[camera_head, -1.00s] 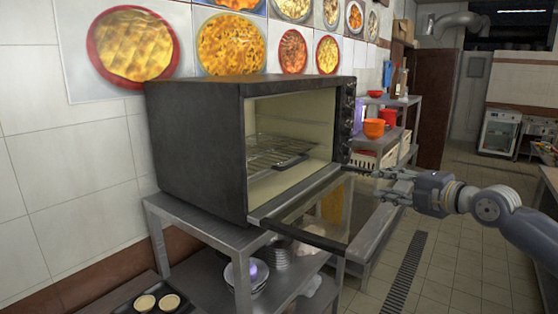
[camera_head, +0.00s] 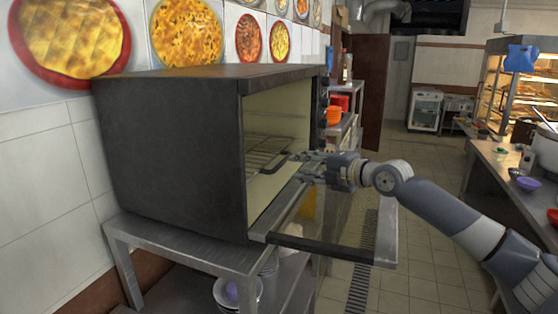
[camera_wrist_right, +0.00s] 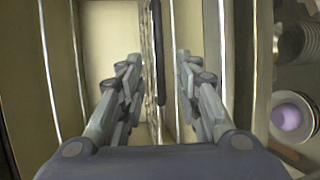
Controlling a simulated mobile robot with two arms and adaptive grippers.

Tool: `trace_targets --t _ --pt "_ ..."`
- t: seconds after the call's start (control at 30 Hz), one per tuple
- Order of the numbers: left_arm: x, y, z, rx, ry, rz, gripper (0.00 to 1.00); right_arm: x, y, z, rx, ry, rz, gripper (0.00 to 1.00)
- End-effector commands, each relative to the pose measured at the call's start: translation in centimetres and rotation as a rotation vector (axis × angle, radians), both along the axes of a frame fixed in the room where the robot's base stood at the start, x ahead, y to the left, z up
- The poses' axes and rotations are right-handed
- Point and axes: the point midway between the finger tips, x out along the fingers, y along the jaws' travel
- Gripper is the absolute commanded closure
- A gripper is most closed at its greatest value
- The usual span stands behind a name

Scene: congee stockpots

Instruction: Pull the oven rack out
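The black oven (camera_head: 170,145) stands on a metal table with its glass door (camera_head: 330,235) folded down open. The wire oven rack (camera_head: 266,147) is inside, its front edge near the opening. My right gripper (camera_head: 298,158) reaches in over the open door from the right, with its fingertips close to the rack's front edge. In the right wrist view my right gripper (camera_wrist_right: 158,68) is open. A dark bar (camera_wrist_right: 158,50), which looks like the rack's front part, shows between and beyond its fingers. Contact cannot be told. My left gripper is out of view.
The metal table (camera_head: 190,245) holds the oven, with bowls (camera_head: 238,292) on its lower shelf. Shelving with red and orange containers (camera_head: 334,115) is behind. A counter (camera_head: 510,185) stands at the right. The tiled floor between is clear.

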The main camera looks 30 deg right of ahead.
Motion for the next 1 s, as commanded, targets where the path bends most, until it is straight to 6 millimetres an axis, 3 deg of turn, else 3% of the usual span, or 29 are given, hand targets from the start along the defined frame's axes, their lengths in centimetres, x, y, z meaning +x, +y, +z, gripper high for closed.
trace_targets --t 0.17,0.43,0.63,0.93,1.0 --pt "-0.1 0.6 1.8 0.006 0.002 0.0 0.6 3.0 1.2 -0.1 0.004 -0.001 0.002 0.69" --pt "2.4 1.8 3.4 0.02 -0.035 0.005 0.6 6.4 2.1 -1.0 0.004 -0.001 -0.001 0.69" --pt "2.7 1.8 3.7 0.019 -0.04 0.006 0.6 7.4 2.5 -1.4 0.002 0.0 0.0 0.69" --pt "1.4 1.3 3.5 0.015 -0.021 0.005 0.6 7.5 2.5 -1.5 0.001 -0.001 0.0 0.69" --pt "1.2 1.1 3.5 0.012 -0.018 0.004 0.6 7.5 2.5 -1.5 0.001 -0.001 0.0 0.85"
